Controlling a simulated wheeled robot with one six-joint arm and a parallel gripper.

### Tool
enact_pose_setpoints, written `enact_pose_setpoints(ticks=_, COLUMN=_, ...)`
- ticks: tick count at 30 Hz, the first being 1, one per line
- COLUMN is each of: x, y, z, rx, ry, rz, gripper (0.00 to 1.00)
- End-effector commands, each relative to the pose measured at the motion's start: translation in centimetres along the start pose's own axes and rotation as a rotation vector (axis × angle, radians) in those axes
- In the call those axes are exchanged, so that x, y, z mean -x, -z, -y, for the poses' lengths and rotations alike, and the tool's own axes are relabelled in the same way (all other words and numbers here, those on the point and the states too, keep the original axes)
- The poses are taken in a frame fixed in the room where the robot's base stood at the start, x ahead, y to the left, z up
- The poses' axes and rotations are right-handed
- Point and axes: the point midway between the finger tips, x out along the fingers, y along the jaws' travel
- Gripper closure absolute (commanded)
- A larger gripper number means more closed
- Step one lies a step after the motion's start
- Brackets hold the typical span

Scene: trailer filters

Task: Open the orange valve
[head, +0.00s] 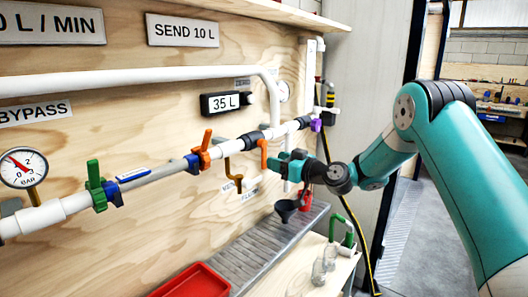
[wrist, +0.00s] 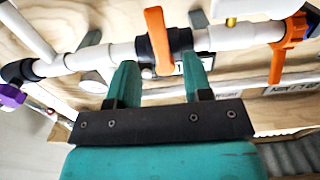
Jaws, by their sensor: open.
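A black valve with an orange lever (head: 264,153) sits on the white pipe, its lever hanging down. In the wrist view the lever (wrist: 155,32) lies across the space between my finger tips, with a gap on each side. My gripper (head: 284,160) is open just right of this lever; it also shows in the wrist view (wrist: 160,78). A second orange handle (head: 205,142) sits on a blue valve further left, pointing up; it shows at the right in the wrist view (wrist: 291,33). I cannot tell whether the fingers touch the black valve body.
A green valve (head: 96,183) and a purple valve (head: 316,125) are on the same pipe. A brown-yellow tap (head: 232,178) hangs below it. A dark funnel (head: 287,209) is under my gripper. A red tray (head: 193,283) lies on the bench. A 35 L display (head: 226,103) is above.

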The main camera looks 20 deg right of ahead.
Motion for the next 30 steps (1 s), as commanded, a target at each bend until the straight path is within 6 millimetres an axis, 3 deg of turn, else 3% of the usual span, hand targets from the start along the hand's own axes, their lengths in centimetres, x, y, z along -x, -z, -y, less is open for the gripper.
enact_pose_setpoints(ticks=3, x=-2.5, y=0.2, z=0.1, rx=0.001, ry=0.004, rz=0.0, gripper=0.54)
enact_pose_setpoints(ticks=9, x=-5.0, y=0.1, z=0.1, rx=0.001, ry=0.002, rz=0.001, gripper=0.54)
enact_pose_setpoints(ticks=21, x=-5.7, y=-0.1, z=0.0, rx=-0.001, ry=0.0, rz=0.002, gripper=0.54)
enact_pose_setpoints(ticks=27, x=-5.6, y=-0.1, z=0.0, rx=-0.001, ry=0.0, rz=0.002, gripper=1.0)
enact_pose_setpoints(ticks=30, x=-5.6, y=-0.1, z=0.0, rx=-0.001, ry=0.0, rz=0.002, gripper=1.0)
